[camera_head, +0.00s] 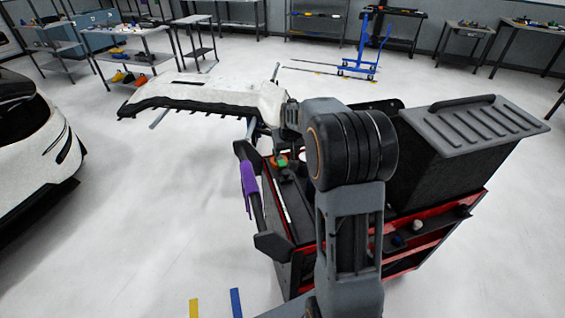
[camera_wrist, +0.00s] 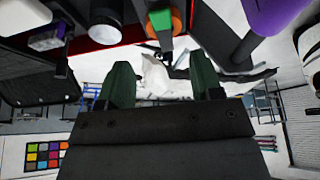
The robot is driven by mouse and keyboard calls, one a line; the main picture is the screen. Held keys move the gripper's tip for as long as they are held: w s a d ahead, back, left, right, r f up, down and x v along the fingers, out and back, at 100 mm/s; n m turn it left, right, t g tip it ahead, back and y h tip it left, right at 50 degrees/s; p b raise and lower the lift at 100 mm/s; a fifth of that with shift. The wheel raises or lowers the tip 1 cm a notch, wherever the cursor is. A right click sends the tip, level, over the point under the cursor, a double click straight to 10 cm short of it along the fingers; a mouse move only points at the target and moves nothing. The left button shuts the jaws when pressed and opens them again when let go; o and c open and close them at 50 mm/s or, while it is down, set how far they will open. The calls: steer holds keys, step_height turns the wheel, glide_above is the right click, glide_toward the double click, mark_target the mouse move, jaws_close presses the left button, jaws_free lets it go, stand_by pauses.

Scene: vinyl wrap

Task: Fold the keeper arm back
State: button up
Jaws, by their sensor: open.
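My gripper (camera_wrist: 163,84) is open, with its two dark green fingers spread and nothing between them. In the head view my own arm hides most of it. A green block on an orange round base (camera_wrist: 160,18) shows at the top middle of the wrist view, beyond the fingertips and apart from them. The same green and orange part (camera_head: 281,161) sits on the cart's left end in the head view. I cannot tell for certain which part is the keeper arm; this green piece may belong to it.
The red and black cart (camera_head: 305,262) carries a large black box with a ribbed grey lid (camera_head: 485,122). A purple item (camera_head: 249,186) hangs on its side rail. A white bumper (camera_head: 205,90) stands behind. A white car (camera_head: 35,135) is at left. Open floor lies between car and cart.

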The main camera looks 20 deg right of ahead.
mark_target(282, 163)
steer(key=x, duration=1)
steer(key=shift+a+p, duration=0.1)
steer(key=shift+p, duration=0.3)
steer(key=shift+c, duration=0.2)
jaws_close()
